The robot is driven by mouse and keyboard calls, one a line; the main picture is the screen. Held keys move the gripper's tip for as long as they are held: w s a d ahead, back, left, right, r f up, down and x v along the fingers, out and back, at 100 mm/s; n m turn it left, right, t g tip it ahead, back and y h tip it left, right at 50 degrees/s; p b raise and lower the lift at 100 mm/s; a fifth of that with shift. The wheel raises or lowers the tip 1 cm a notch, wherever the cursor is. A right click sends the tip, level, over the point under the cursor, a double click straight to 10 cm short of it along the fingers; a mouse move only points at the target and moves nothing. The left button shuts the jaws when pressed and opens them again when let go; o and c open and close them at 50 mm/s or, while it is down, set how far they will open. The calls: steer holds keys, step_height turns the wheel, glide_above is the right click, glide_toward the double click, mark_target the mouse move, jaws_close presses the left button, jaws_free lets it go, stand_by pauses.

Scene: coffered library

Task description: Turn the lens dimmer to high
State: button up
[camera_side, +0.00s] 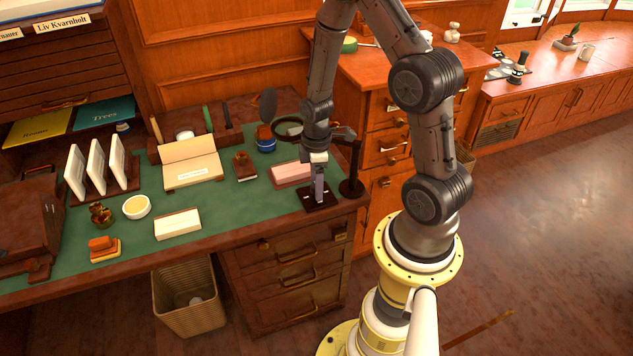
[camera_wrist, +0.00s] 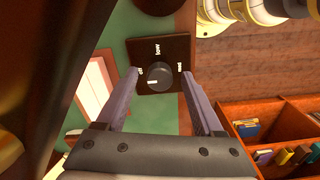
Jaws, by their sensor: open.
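The lens dimmer is a dark square plate (camera_wrist: 178,46) with a round grey knob (camera_wrist: 158,78) in the wrist view. White lettering surrounds the knob; "low" reads above it, and the labels at its left and right are too small or covered to read surely. A pale mark on the knob sits toward its lower left. My gripper (camera_wrist: 160,75) is open, with one finger on each side of the knob; contact cannot be told. In the side view my gripper (camera_side: 319,198) points down over the dimmer plate (camera_side: 331,198), hiding the knob.
A magnifier on a dark stand (camera_side: 351,187) rises close to the right of the dimmer, its ring (camera_side: 288,127) behind my arm. Green desk surface (camera_side: 235,210) is free to the left.

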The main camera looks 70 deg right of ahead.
jaws_close()
stand_by(0.4)
